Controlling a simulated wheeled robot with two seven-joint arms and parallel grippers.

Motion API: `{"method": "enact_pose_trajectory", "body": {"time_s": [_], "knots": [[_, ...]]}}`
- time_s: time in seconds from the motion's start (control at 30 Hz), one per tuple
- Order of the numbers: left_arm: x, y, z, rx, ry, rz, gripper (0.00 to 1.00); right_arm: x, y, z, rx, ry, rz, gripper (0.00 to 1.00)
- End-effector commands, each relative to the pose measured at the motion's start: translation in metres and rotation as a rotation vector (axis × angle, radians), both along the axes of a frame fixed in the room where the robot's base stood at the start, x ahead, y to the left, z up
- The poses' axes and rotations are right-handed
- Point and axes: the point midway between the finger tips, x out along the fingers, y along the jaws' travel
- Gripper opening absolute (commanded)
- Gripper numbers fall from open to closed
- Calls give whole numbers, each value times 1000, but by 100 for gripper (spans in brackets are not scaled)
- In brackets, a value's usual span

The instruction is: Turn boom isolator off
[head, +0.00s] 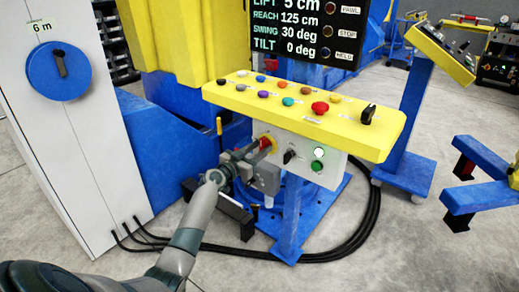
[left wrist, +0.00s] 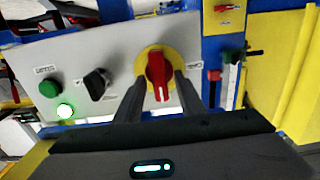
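The boom isolator appears to be the red rotary handle on a yellow disc (left wrist: 158,68), on the grey front panel below the yellow console; its label is too small to read. The handle stands along the picture's vertical in the left wrist view, a white mark at its lower end. In the head view the red handle (head: 266,143) is partly covered by my left gripper (head: 255,152). In the left wrist view, my left gripper (left wrist: 160,80) has its fingers apart, one on each side of the handle; I cannot tell whether they touch it. My right gripper is not in view.
A black selector knob (head: 290,156) and two green buttons (head: 318,158) sit beside the handle. The yellow console top (head: 225,92) with several coloured buttons overhangs the panel. A white cabinet (head: 85,150) with a blue dial stands left. Black cables (head: 350,235) lie on the floor.

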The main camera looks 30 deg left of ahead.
Motion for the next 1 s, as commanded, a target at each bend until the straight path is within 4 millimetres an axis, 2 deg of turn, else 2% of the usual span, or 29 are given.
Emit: {"method": "enact_pose_trajectory", "body": {"time_s": [0.17,0.3,0.33,0.77,1.0], "knots": [[0,0,0,0,0,0,36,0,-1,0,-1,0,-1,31],[0,0,0,0,0,0,2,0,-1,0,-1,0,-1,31],[0,0,0,-1,0,0,0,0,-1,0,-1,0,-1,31],[0,0,-1,-44,3,0,0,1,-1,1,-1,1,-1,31],[0,1,-1,-163,12,-1,0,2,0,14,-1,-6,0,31]]}}
